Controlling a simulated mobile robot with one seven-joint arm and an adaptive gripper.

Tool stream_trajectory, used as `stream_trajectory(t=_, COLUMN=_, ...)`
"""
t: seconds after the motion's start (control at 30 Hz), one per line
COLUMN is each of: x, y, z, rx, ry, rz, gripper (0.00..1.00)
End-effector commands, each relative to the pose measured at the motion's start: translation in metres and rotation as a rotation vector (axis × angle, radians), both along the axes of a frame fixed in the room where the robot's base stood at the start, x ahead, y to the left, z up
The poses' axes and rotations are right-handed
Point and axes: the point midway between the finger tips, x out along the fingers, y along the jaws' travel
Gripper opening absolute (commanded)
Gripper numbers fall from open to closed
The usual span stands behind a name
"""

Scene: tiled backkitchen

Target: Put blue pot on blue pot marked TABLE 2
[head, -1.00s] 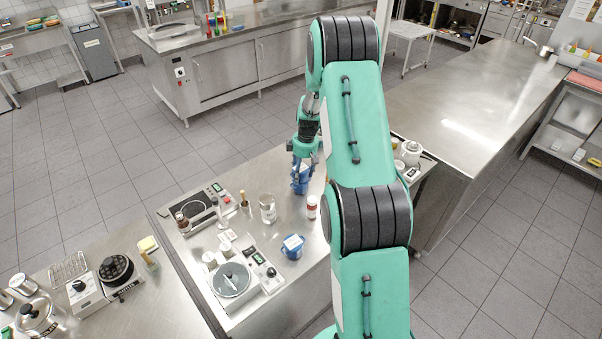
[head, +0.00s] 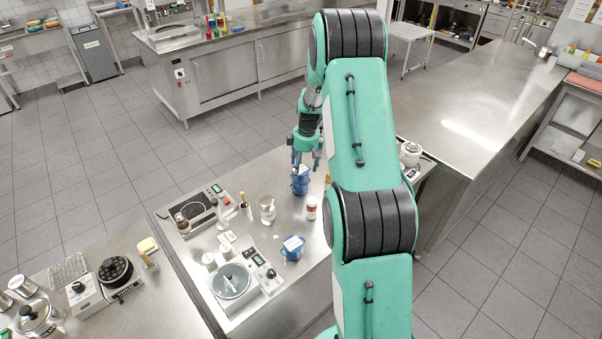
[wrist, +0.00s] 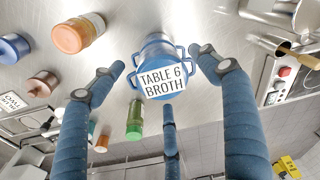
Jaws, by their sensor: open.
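Two blue pots (head: 300,182) appear stacked on the counter below my gripper (head: 306,164). In the wrist view, a blue pot (wrist: 160,52) shows two pairs of side handles, one above the other. No "TABLE 2" marking is legible. Another blue pot (head: 292,249) with a white label stands nearer on the same counter; its text is too small to read. My gripper (wrist: 163,75) is open, its three blue fingers spread around the pots in the picture. The head view shows it above them, seemingly apart.
An orange-capped jar (wrist: 80,36) and a green bottle (wrist: 135,120) show in the wrist view. Bare steel lies between the objects.

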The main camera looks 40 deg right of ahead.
Motion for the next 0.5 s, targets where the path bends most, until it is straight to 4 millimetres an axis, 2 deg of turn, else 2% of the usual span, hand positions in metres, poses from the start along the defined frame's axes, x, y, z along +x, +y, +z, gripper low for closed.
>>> stream_trajectory(t=0.3, x=-0.004, y=-0.004, z=0.054, rx=-0.003, ry=-0.004, rz=0.000, gripper=0.76)
stream_trajectory(t=0.5, x=-0.006, y=-0.005, z=0.076, rx=-0.001, ry=-0.002, rz=0.000, gripper=0.76)
